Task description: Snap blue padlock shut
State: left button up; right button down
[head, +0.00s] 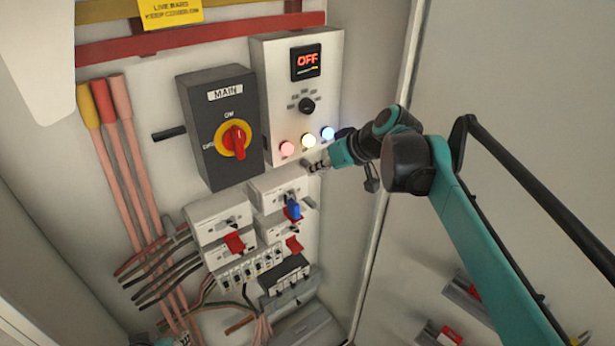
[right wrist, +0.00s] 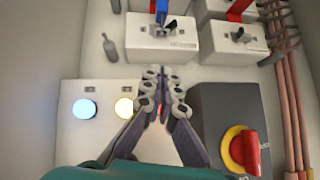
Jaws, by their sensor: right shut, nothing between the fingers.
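The small blue padlock (head: 293,210) hangs at the front of the upper right white breaker module (head: 275,187), by its toggle. Its shackle is too small to tell open or closed. In the right wrist view only part of the blue padlock (right wrist: 162,5) shows at the top edge, beside the module (right wrist: 160,36). My right gripper (head: 309,166) is shut and empty, just above that module and below the row of lights. In the right wrist view its fingertips (right wrist: 162,74) meet, apart from the padlock. My left gripper is not in view.
A grey MAIN switch box (head: 200,110) with a red knob (head: 234,139) stands left of the control box (head: 270,75), whose display reads OFF. Red tags (head: 234,243) hang on lower modules. Pink cables (head: 125,170) run down the left. A cabinet wall (head: 385,215) bounds the right.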

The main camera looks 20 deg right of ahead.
jog(key=s+f+m+h+b, duration=0.1)
jog(key=s+f+b, duration=0.6)
jog(key=f, duration=1)
jog(key=s+a+f+m+h+b, duration=0.1)
jog(key=s+f+h+b, duration=0.1)
jog(key=s+f+b, duration=0.6)
jog(key=s+a+f+m+h+b, duration=0.1)
jog(key=s+f+b, duration=0.6)
jog(key=f+b, duration=1)
notch_tip(320, 180, down, 10)
jog(key=shift+s+r+g+h, duration=0.25)
jog(key=shift+g+h, duration=0.05)
jog(key=shift+h, duration=0.1)
